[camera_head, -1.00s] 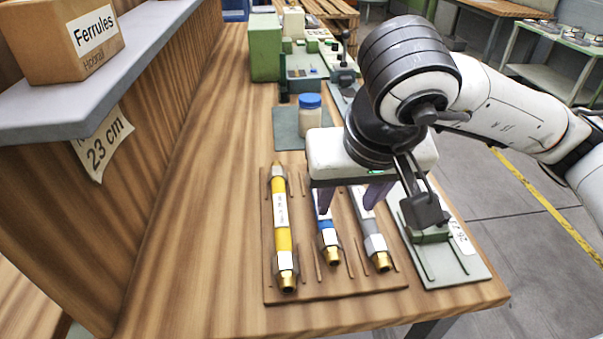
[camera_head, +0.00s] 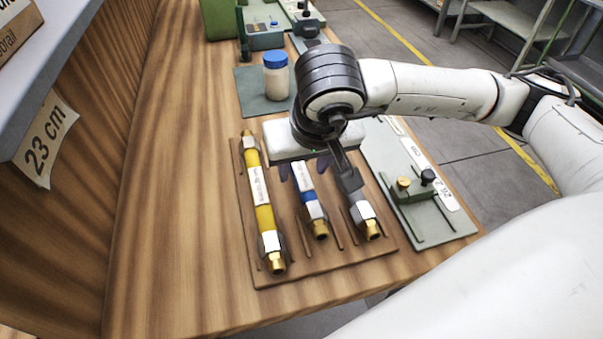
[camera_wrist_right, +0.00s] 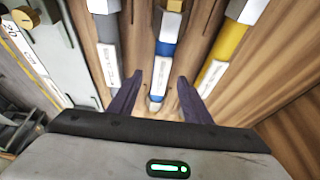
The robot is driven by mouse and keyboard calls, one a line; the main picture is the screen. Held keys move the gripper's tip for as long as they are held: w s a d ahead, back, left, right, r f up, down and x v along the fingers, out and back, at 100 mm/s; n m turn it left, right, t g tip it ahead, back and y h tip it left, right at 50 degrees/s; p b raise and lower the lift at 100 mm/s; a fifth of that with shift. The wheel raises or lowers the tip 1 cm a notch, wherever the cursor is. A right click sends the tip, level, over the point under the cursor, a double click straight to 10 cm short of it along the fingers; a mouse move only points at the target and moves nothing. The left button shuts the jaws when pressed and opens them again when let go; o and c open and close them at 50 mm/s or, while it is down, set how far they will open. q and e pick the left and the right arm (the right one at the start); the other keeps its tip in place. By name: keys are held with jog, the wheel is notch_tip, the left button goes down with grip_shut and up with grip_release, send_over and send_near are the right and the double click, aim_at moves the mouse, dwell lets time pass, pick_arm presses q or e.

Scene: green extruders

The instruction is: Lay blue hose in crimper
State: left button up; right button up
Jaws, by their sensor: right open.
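The blue hose (camera_head: 312,208) has a blue band, a white label and a brass end. It lies between the yellow and grey hoses on a brown wooden board (camera_head: 330,256). My right gripper (camera_head: 301,176) is above its far part, fingers pointing down. In the right wrist view the open fingers (camera_wrist_right: 157,92) stand on either side of the blue hose (camera_wrist_right: 165,48), with a gap to each; whether they are down at its height I cannot tell. The far end of the hose is hidden in the head view. I cannot tell surely which green device is the crimper. My left gripper is out of view.
The yellow hose (camera_head: 263,215) and grey hose (camera_head: 363,215) flank it closely. A green fixture with knobs (camera_head: 412,192) stands on a grey-green plate to the right. A blue-capped jar (camera_head: 276,78) and green machines (camera_head: 262,36) are farther back. The table's left part is clear.

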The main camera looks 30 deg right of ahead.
jog(key=shift+w+f, duration=0.15)
jog(key=shift+f, duration=0.25)
jog(key=shift+c, duration=0.3)
grip_shut()
jog(key=shift+r, duration=0.1)
